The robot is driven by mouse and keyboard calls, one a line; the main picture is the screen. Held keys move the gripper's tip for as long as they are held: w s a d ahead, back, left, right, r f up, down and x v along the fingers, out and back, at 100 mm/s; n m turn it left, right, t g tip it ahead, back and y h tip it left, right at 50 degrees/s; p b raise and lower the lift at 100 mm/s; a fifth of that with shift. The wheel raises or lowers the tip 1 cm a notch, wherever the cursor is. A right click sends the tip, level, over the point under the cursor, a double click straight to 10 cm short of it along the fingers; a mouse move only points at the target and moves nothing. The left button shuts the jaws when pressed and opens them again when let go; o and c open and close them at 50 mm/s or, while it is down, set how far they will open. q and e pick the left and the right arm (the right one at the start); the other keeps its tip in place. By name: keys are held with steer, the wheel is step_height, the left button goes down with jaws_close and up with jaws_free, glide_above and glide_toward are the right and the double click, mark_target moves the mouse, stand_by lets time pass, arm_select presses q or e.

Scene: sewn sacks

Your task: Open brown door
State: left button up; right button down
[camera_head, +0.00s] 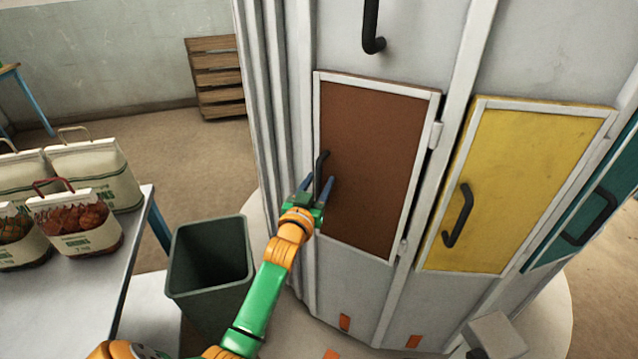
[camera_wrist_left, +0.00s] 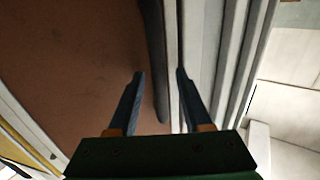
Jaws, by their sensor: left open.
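The brown door (camera_head: 372,165) is on the front of the grey cabinet, framed in light metal, and looks shut. Its dark handle (camera_head: 321,172) is on the door's left side; hinges show on its right side. My left gripper (camera_head: 318,186) is open at the handle, with one finger on each side of it. In the left wrist view the handle (camera_wrist_left: 157,60) runs between the two open fingers of the gripper (camera_wrist_left: 160,75), apparently without being clamped. The brown door (camera_wrist_left: 75,65) fills the left of that view. My right gripper is not in view.
A yellow door (camera_head: 510,180) and a teal door (camera_head: 590,205) with dark handles are to the right. A dark green bin (camera_head: 210,262) stands left of my arm. A table (camera_head: 100,275) holds several sacks (camera_head: 80,225). A wooden pallet (camera_head: 217,75) leans on the wall.

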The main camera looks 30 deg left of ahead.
arm_select(q)
jaws_close()
stand_by(1.3)
